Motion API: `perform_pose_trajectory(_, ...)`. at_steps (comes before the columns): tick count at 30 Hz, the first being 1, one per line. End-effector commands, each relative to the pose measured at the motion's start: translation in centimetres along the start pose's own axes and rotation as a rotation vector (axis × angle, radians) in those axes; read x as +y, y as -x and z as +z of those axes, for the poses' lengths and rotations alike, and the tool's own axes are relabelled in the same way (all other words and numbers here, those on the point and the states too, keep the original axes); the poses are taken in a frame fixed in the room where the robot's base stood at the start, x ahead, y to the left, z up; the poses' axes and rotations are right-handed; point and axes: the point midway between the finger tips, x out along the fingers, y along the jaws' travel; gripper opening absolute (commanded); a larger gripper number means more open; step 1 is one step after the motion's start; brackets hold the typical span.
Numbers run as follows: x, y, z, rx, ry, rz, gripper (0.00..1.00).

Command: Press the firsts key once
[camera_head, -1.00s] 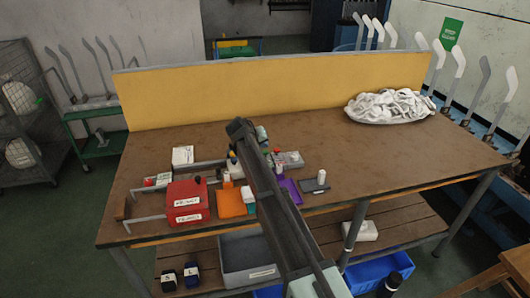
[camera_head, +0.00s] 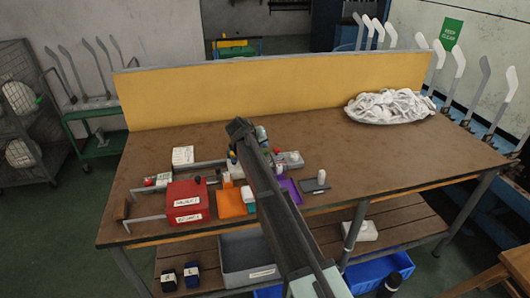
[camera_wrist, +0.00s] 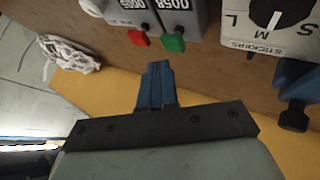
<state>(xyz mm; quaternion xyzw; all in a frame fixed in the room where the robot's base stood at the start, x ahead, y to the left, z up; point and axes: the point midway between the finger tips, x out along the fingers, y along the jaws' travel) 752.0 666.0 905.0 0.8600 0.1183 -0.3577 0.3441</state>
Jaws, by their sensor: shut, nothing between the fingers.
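In the wrist view, two grey counters stand side by side at the top, one with a red key (camera_wrist: 138,38) and one with a green key (camera_wrist: 173,43). Each has a number window; no wording shows which key is firsts. My gripper (camera_wrist: 157,68) is shut and empty, its blue fingertips just below the two keys in the picture, closer in line with the green one. I cannot tell whether they touch a key; a gap shows in the picture. In the head view my arm covers the fingertips and most of this area.
A dial box (camera_wrist: 277,18) marked S, M, L stands right of the counters in the wrist view. In the head view, a red box (camera_head: 187,203), an orange tray (camera_head: 230,204) and a white sock pile (camera_head: 390,106) are on the bench. The bench's right half is mostly clear.

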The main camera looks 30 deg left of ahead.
Motion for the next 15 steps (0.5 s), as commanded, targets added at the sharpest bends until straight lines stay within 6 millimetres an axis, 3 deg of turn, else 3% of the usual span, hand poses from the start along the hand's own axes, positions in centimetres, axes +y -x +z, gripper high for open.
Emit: perform_pose_trajectory(15, -0.39, -0.54, 0.40, 0.000, 0.000, 0.000, 0.00)
